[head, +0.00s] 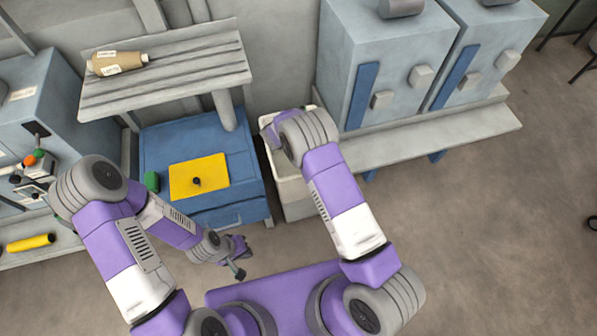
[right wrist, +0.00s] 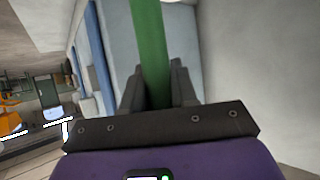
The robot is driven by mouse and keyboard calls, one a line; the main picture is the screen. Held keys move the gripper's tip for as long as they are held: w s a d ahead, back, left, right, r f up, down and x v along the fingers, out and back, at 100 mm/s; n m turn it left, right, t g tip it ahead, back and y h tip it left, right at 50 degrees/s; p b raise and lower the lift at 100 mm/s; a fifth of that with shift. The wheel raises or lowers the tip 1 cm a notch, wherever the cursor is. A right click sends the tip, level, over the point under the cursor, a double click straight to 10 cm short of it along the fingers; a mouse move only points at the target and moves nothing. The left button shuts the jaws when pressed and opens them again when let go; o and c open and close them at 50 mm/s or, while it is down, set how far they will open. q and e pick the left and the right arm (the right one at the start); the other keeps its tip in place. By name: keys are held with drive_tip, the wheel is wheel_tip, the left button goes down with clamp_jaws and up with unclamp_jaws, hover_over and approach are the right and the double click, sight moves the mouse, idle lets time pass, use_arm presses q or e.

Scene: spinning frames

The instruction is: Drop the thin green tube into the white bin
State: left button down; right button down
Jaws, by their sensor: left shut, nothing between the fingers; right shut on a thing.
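The thin green tube (right wrist: 152,45) shows in the right wrist view, standing up from between the fingers of my right gripper (right wrist: 157,88). That gripper is shut on it. In the head view my right forearm reaches over the white bin (head: 296,204), and its wrist hides the gripper and the tube. The bin stands on the floor between the blue cabinet and the grey cabinets; much of its opening is covered by my arm. My left gripper (head: 242,262) is shut and empty, in front of the blue cabinet.
The blue cabinet (head: 245,180) carries a yellow plate (head: 212,172) with a black knob and a short green object (head: 151,181). A tan spool (head: 117,63) lies on the slatted shelf (head: 190,72). A yellow tube (head: 30,243) lies far left. The floor at right is clear.

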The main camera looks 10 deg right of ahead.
wheel_tip(320, 180, down, 5)
drive_tip(key=b, duration=0.3)
drive_tip(key=shift+r, duration=0.1)
drive_tip(key=c, duration=0.8)
unclamp_jaws()
drive_tip(key=p+v, duration=0.2)
drive_tip(key=v, duration=0.5)
drive_tip(key=shift+s+a+r, duration=0.15)
drive_tip(key=shift+s+a, duration=0.05)
